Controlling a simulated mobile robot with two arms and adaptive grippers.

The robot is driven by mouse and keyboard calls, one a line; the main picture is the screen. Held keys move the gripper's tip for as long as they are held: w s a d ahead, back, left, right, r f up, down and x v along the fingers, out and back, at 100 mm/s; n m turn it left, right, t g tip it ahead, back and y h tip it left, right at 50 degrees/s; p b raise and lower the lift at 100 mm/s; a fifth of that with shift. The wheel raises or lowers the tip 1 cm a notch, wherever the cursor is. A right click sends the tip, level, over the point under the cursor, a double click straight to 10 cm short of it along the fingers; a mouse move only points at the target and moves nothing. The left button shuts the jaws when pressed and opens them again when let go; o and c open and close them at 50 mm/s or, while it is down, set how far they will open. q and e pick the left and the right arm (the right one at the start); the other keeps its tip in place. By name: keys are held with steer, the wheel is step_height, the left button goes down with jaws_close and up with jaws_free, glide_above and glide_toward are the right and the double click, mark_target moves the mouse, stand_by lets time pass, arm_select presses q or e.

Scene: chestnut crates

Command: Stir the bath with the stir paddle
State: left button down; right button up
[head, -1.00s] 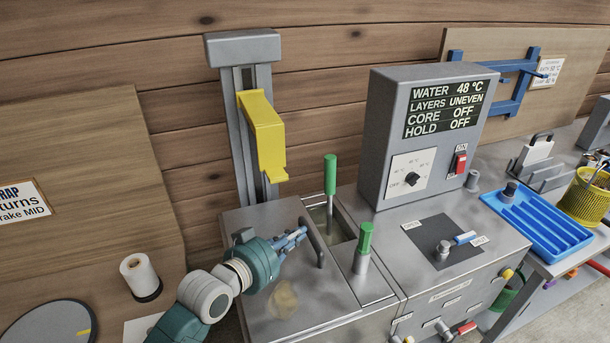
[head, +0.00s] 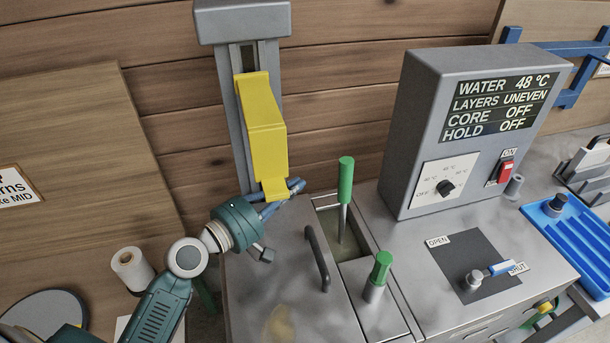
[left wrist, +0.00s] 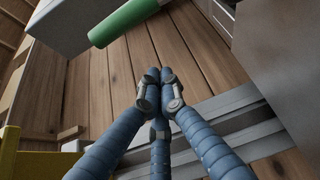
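The stir paddle (head: 345,182) has a green handle and a thin shaft. It stands upright in the open part of the bath (head: 350,243), its lower end hidden in the cloudy liquid. A second, shorter green handle (head: 380,268) sits in a grey holder in front. My left gripper (head: 298,187) is left of the paddle, just by the foot of the yellow bracket, apart from the paddle. In the left wrist view its fingertips (left wrist: 158,78) come together with nothing seen between them. A green handle (left wrist: 125,22) shows beyond them at the top. My right gripper is out of view.
A grey lid with a dark bar handle (head: 317,257) lies left of the bath opening. The yellow bracket (head: 265,135) hangs on a grey column behind. The control box (head: 455,130) stands right and reads water 48 °C, layers uneven, core off, hold off.

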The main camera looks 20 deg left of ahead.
mark_target(343, 191)
arm_select(q)
steer(key=p+x, duration=0.2)
steer(key=x, duration=0.6)
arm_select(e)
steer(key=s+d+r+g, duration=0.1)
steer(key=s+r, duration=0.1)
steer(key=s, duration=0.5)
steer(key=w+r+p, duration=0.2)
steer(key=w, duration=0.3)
arm_select(q)
steer(key=s+d+m+b, duration=0.1)
steer(key=s+d+b, duration=0.2)
steer(key=b, duration=0.1)
steer(key=s+d+m+t+h+b, duration=0.1)
steer(key=s+d+m+b, duration=0.1)
steer(key=s+d+b, duration=0.1)
steer(key=shift+s+d+r+m+t+b, duration=0.15)
steer(key=shift+s+m+t+b, duration=0.25)
steer(key=shift+b, duration=0.7)
steer(key=shift+s+d+r+m+b, duration=0.2)
steer(key=shift+s+m+b, duration=0.1)
steer(key=shift+s+b, duration=0.2)
steer(key=shift+r, duration=0.25)
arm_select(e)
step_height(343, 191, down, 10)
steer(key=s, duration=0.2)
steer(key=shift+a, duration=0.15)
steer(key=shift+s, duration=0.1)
